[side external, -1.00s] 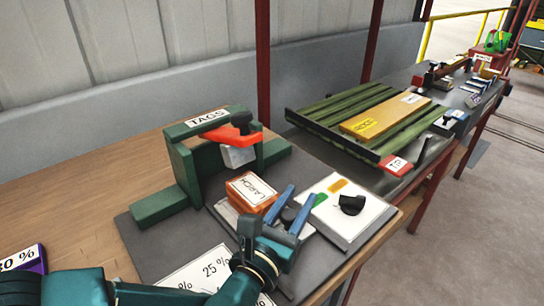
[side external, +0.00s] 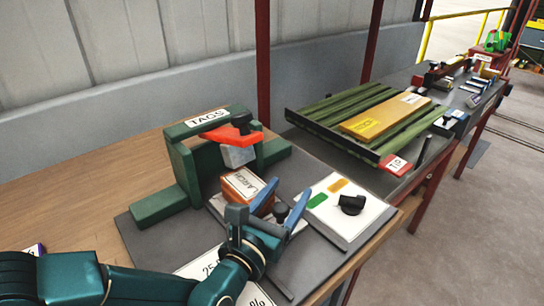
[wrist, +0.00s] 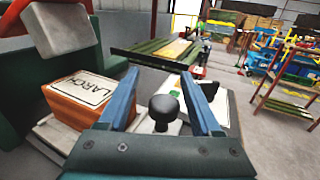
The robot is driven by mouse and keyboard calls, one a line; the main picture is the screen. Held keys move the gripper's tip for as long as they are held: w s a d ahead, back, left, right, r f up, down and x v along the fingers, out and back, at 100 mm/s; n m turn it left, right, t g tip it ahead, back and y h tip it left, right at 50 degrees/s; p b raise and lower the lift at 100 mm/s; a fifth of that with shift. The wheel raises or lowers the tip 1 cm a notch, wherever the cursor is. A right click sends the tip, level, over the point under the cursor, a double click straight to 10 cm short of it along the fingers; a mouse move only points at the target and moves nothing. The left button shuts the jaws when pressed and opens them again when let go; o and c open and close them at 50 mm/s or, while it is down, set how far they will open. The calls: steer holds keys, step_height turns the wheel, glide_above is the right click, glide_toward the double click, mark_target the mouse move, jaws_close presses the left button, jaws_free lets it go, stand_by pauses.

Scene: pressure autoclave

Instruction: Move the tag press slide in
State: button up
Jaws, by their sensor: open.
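The green tag press (side external: 180,165), labelled TAGS, stands on a dark mat with its orange lever (side external: 232,140) and grey press head (side external: 238,156) above the slide. The pale slide plate (side external: 216,207) carries an orange-brown block (side external: 240,187) marked LARCH, in front of the press head. The slide's black knob (side external: 281,209) shows in front of the block. In the wrist view the knob (wrist: 163,108) stands between the two blue fingers. My gripper (side external: 291,187) is open around the knob, with a visible gap on each side. Contact with the knob cannot be told.
A green slatted rack (side external: 330,115) with a wooden board lies beyond. A percentage card (side external: 205,268) lies near my wrist.

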mark_target(275, 211)
steer(key=shift+v, duration=2.45)
steer(key=w+r+m+h, duration=0.2)
steer(key=w+r+m, duration=0.25)
steer(key=r, duration=0.65)
steer(key=a+r+m+g+y, duration=0.2)
steer(key=a+r+m, duration=0.6)
steer(key=a+m, duration=0.25)
steer(key=s+a+f+m+g+y, duration=0.3)
steer(key=s+a+m, duration=0.5)
steer(key=s+a, duration=0.3)
steer(key=s+a+f+m+g+y, duration=0.3)
steer(key=s+a+f+m+g, duration=0.3)
steer(key=s+a, duration=0.5)
steer(key=s+m, duration=0.2)
steer(key=s, duration=0.3)
steer(key=shift+a+f+m+y, duration=0.2)
steer(key=shift+f+m+y, duration=0.1)
steer(key=shift+f+y, duration=0.1)
